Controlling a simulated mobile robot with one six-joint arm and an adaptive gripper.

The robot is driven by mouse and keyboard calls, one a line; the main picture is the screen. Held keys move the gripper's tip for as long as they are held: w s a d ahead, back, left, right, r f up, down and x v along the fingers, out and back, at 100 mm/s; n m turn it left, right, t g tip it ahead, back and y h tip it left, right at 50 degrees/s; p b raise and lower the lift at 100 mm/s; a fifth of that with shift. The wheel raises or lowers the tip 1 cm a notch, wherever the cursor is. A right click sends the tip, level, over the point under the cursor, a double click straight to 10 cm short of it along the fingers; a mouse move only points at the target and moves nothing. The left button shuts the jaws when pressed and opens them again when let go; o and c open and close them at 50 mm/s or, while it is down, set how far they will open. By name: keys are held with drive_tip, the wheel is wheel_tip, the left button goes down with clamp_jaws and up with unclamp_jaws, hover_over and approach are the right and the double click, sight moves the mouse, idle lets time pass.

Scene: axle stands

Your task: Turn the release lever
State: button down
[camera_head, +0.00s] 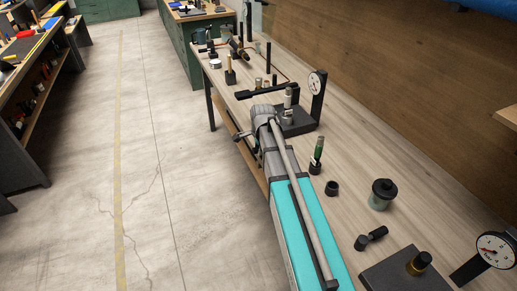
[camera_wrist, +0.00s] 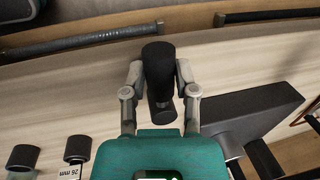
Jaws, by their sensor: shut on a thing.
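A black bar-shaped lever (camera_head: 267,91) reaches left from the top of a metal post on a dark stand with a dial gauge, in the head view. In the wrist view my gripper (camera_wrist: 160,77) has its two grey fingers on either side of a black cylindrical grip (camera_wrist: 157,65), shut on it. The grip looks like part of the release lever, but its link to the bar is hidden.
The gauge stand's dark base (camera_head: 297,122) sits on the wooden bench (camera_head: 345,150). A green-handled tool (camera_head: 318,150), a dark-lidded jar (camera_head: 382,194) and a second dial gauge (camera_head: 495,250) stand nearer. Several small tools stand at the far end. The floor at left is clear.

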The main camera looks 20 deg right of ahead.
drive_tip(key=shift+w+a, duration=0.15)
drive_tip(key=shift+c, duration=2)
unclamp_jaws()
drive_tip(key=shift+r, duration=0.1)
wheel_tip(320, 180, up, 9)
drive_tip(key=p, duration=0.9)
drive_tip(key=shift+r+p, duration=0.45)
drive_tip(key=shift+p, duration=0.15)
